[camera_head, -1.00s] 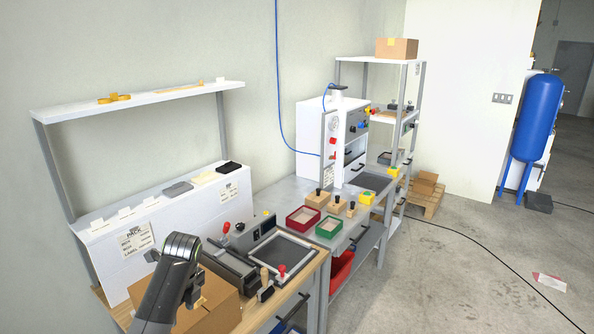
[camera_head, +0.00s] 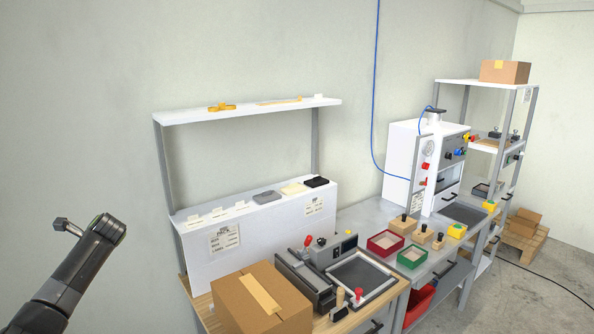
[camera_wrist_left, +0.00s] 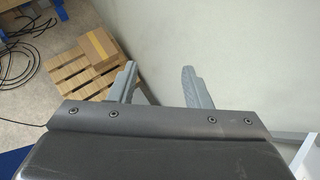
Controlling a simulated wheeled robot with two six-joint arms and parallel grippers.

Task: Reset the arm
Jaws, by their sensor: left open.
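My left arm comes in from the lower left in the head view, raised in front of the bare wall and left of the workbench. My right gripper is in neither view.
A closed cardboard box (camera_head: 250,305) sits on the wooden bench beside a grey machine (camera_head: 302,280). A white shelf (camera_head: 290,108) spans above. Red (camera_head: 385,244) and green (camera_head: 412,257) trays lie on the grey bench. Black cables (camera_wrist_left: 38,38) lie on the floor.

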